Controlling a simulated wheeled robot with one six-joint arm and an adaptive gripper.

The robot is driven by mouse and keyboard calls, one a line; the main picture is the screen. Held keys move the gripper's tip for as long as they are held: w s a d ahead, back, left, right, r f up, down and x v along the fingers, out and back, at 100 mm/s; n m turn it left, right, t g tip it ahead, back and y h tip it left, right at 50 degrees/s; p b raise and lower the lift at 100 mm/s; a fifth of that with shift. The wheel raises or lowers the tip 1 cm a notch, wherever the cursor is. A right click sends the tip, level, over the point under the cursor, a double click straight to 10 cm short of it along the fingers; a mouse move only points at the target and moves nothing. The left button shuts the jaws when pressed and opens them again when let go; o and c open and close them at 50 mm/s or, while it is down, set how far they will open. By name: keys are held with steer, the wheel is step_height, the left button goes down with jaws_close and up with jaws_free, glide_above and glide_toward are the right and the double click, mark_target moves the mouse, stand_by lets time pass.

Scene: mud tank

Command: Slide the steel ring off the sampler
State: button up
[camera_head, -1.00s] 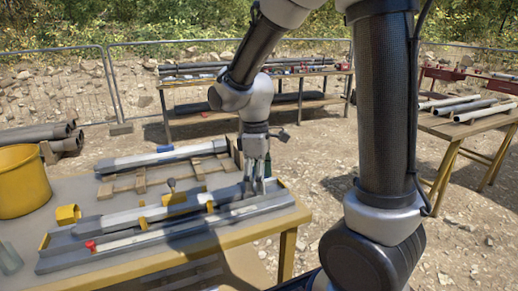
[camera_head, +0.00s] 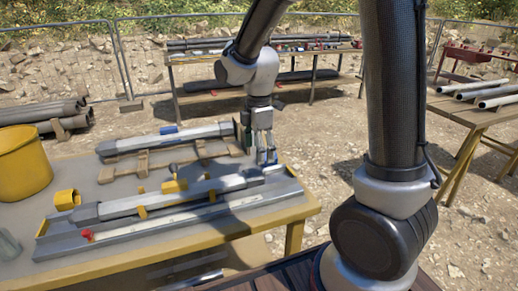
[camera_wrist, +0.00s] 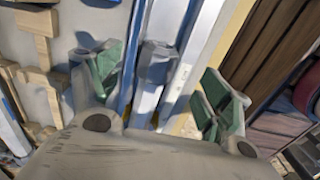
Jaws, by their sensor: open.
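The sampler (camera_head: 155,199) is a long grey tube lying on yellow supports in a grey tray (camera_head: 130,233) on the table. Its right end is by my gripper (camera_head: 266,157). In the wrist view my gripper (camera_wrist: 163,88) is open, with green-padded fingers spread wide. Between them shows the end of a grey tube with a wider grey collar (camera_wrist: 156,52), probably the steel ring; I cannot tell for certain. The collar appears apart from both fingers. The near part of the tube is hidden by the gripper body.
A second grey tube (camera_head: 180,138) lies on a wooden rack behind the tray. A yellow bucket (camera_head: 22,165) stands at the table's left, with a small yellow piece (camera_head: 66,199) near the tray. A red knob (camera_head: 87,236) sits at the tray's front left. Another table (camera_head: 470,115) is at right.

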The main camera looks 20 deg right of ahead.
mark_target(260, 169)
steer(key=shift+f, duration=3.9)
steer(key=shift+c, duration=0.2)
steer(key=c, duration=1.3)
steer(key=shift+d, duration=0.15)
